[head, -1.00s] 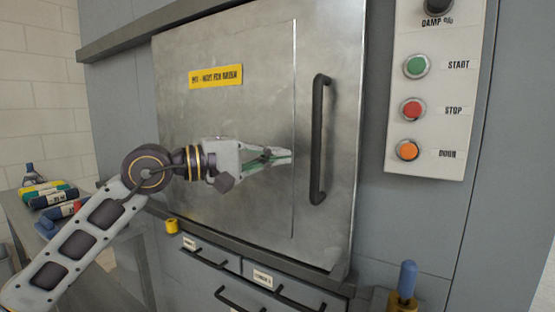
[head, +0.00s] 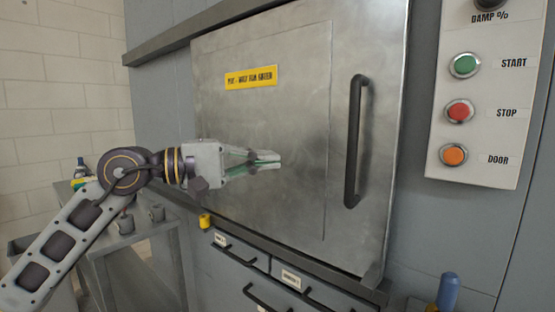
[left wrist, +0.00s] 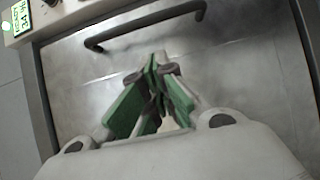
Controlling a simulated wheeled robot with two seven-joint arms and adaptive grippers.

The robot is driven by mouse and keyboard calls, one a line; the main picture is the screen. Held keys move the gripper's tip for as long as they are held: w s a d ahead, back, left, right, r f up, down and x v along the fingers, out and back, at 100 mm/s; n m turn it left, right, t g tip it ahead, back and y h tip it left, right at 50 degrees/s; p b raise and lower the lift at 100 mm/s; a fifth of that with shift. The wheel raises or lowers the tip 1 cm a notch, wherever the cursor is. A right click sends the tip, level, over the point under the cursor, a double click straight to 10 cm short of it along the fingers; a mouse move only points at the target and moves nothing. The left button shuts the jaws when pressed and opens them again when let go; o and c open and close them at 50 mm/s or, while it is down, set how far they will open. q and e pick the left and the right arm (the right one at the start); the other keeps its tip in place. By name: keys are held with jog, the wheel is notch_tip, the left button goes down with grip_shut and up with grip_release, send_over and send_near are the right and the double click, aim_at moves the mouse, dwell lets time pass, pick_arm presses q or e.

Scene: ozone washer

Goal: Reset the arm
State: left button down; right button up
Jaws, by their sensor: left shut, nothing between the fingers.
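My left arm comes in from the left in the head view. Its left gripper (head: 268,160) is shut and empty in front of the metal door (head: 290,120), left of the black door handle (head: 356,140). In the left wrist view the gripper's green-padded fingers (left wrist: 156,75) meet at the tips, with the door handle (left wrist: 145,27) beyond them, apart from the fingers. The door looks closed. My right gripper is in neither view.
A control panel (head: 480,100) with green START, red STOP and orange DOOR buttons is right of the door. Drawers with black handles (head: 235,254) sit below. A side table (head: 125,238) stands at left, and a blue-handled item (head: 447,290) at lower right.

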pick_arm(q)
jog(key=shift+s+a, duration=0.1)
jog(key=shift+a, duration=0.2)
